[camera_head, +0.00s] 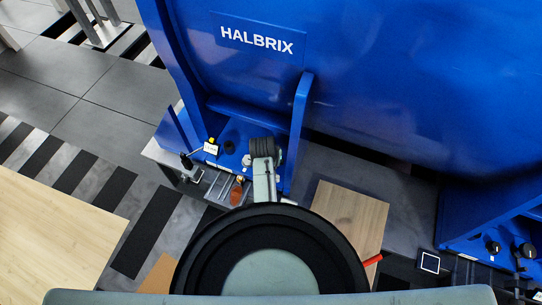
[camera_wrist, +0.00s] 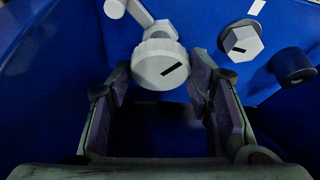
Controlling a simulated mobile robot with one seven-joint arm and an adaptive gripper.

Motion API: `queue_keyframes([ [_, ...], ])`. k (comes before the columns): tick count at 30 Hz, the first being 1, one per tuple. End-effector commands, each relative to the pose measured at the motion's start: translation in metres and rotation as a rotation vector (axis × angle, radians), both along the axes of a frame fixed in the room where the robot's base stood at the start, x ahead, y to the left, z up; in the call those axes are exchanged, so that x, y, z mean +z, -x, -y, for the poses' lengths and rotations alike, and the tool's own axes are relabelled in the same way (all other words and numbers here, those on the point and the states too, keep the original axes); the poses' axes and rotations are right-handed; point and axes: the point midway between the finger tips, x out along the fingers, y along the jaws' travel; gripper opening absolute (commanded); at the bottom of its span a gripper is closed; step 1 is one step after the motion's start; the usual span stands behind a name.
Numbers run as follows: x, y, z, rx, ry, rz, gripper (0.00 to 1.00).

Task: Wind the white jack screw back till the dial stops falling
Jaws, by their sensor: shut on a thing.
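The white jack screw (camera_wrist: 158,65) has a round ridged head with a black slot mark, and shows at the upper middle of the wrist view. My gripper (camera_wrist: 160,78) has one finger on each side of the head and is shut on it. The slot mark slants up to the right. In the head view my own arm covers the fingers and the screw. A small gauge with a pale face and yellow top (camera_head: 210,147), apparently the dial, stands left of my arm at the blue motor's foot. Its reading is too small to make out.
The blue motor (camera_head: 235,75) rises behind my arm. Beside the jack screw are a white hex bolt head (camera_wrist: 241,42) and a dark round knob (camera_wrist: 293,66). A wooden board (camera_head: 350,212) lies right of my arm; a wooden surface (camera_head: 50,235) is at left.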

Motion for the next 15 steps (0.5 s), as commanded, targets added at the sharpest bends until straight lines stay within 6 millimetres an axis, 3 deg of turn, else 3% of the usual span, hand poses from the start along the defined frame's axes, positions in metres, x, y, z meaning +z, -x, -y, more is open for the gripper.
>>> queue_keyframes([
  [15, 0.0011, 0.0003, 0.0012, 0.175, 0.000, -0.001, 0.18],
])
